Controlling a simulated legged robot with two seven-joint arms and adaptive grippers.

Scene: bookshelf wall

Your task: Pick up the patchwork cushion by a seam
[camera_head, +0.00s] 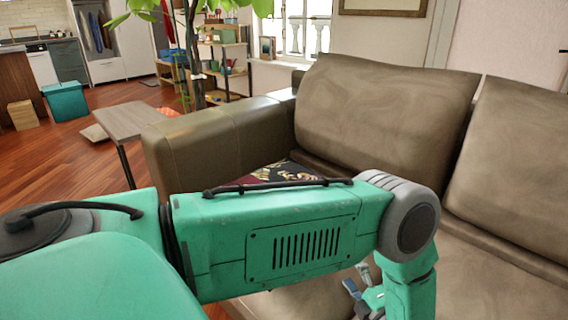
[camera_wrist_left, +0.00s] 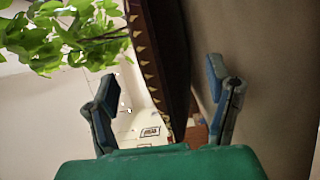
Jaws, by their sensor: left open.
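The patchwork cushion (camera_head: 270,174) lies on the sofa seat near the left armrest in the head view. Only a dark strip with red and cream patches shows above my green arm; the rest is hidden behind it. In the left wrist view, a dark edge with a row of tan triangles, apparently the cushion (camera_wrist_left: 170,50), runs down between the fingers. My left gripper (camera_wrist_left: 162,85) is open, one finger on each side of that edge in the picture. I cannot tell whether they touch it. In the head view the left gripper (camera_head: 358,283) shows only partly, low over the seat. My right gripper is not in view.
The brown sofa (camera_head: 385,110) fills the right side, its armrest (camera_head: 215,140) left of the cushion. A small grey table (camera_head: 128,122) stands beside the armrest. A plant (camera_head: 190,60) rises behind it. The seat at the lower right is clear.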

